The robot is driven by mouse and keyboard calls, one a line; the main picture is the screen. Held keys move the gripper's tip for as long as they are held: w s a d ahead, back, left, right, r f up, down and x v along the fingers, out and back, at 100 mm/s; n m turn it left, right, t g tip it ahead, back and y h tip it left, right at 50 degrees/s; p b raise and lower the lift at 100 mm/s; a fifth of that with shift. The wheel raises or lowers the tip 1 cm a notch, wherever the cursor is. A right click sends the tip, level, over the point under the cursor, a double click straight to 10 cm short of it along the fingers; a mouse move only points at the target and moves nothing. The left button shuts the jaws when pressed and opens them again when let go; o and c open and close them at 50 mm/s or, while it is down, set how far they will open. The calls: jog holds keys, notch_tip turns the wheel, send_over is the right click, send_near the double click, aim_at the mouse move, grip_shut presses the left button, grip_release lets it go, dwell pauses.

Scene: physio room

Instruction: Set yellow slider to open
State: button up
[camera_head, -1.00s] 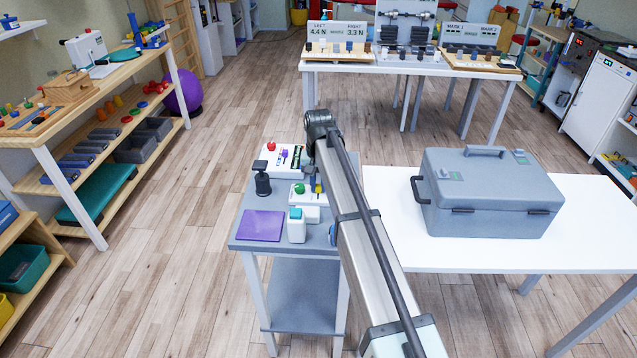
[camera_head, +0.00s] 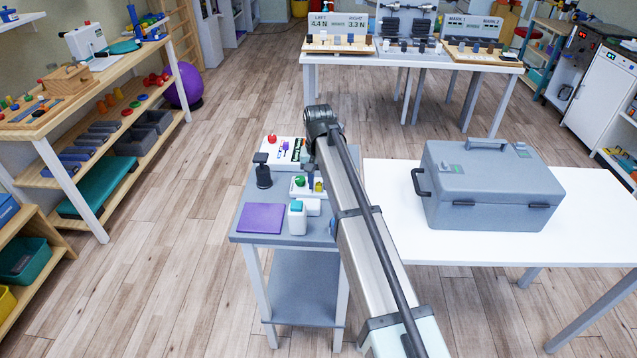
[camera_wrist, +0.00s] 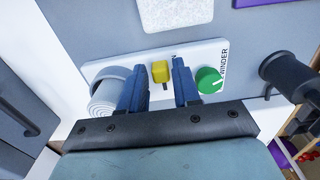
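The yellow slider (camera_wrist: 160,71) is a small yellow knob on a white panel marked WINDER (camera_wrist: 195,56). In the head view the yellow slider (camera_head: 318,185) shows just left of my arm. My gripper (camera_wrist: 157,82) has two blue fingers, apart, with a gap between them. The yellow knob shows in line with this gap, just beyond the fingertips; I cannot tell whether they touch it. A dark slot mark shows just below the knob.
On the panel, a green knob (camera_wrist: 209,80) sits close to the right finger and a grey-white roll (camera_wrist: 109,94) to the left one. A dark post (camera_wrist: 289,76) stands further right. A large grey case (camera_head: 490,187) rests on the white table right of my arm.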

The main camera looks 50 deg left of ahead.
aim_at(318, 185)
notch_tip(318, 185, up, 13)
dwell(0.5)
dwell(0.4)
